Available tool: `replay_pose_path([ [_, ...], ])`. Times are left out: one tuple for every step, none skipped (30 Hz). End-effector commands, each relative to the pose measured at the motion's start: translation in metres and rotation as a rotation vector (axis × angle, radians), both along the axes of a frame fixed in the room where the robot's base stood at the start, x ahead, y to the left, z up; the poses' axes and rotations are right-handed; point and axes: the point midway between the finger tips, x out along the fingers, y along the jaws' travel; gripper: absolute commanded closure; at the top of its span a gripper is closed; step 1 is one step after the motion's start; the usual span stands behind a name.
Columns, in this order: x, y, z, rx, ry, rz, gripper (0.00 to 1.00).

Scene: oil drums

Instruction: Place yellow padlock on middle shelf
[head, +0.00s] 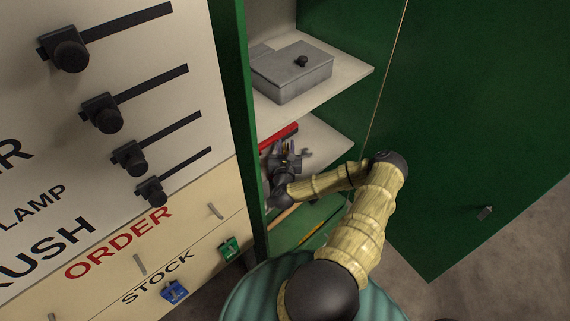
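My gripper (287,153) is inside the open green cabinet, just above the front left part of a pale shelf (325,140). This shelf lies below a higher shelf (345,73) that holds a grey metal box. The gripper is small and dark here, and I cannot tell whether its fingers are open or shut. I cannot make out a yellow padlock; if it is at the gripper, it is hidden or too small to see. A red object (278,137) lies on the shelf behind the gripper, partly hidden by the cabinet's left side.
The grey metal box (291,71) has a dark knob. The cabinet's left side panel (235,110) stands close beside my gripper. The green door (470,130) is open at right. A green padlock (229,248) and a blue padlock (174,291) hang on the drawers at left.

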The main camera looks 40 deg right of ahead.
Motion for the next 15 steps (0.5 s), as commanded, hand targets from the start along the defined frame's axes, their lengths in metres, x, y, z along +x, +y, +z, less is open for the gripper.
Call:
replay_pose_path([
  [-0.008,0.006,-0.003,0.004,0.001,0.002,0.72],
  [-0.012,0.01,-0.003,0.004,0.001,0.002,0.72],
  [-0.018,0.014,-0.003,0.004,0.0,0.002,0.72],
  [-0.022,0.017,-0.003,0.004,0.0,0.002,0.72],
  [-0.027,0.02,-0.003,0.004,-0.001,0.001,0.72],
  [-0.033,0.025,-0.003,0.005,0.0,0.002,0.72],
  [-0.037,0.029,-0.004,0.004,0.001,0.002,0.72],
  [-0.041,0.032,-0.003,0.004,-0.001,0.003,0.72],
  [-0.047,0.036,-0.003,0.005,0.0,0.002,0.72],
  [-0.052,0.039,-0.003,0.004,0.001,0.001,0.72],
  [-0.056,0.042,-0.003,0.004,0.001,0.001,0.72],
  [-0.061,0.046,-0.003,0.004,0.0,0.002,0.72],
  [-0.064,0.048,-0.002,0.002,0.0,0.001,0.72],
  [-0.066,0.05,-0.002,0.002,0.0,0.001,0.72],
  [-0.069,0.052,-0.002,0.002,0.0,0.0,0.72],
])
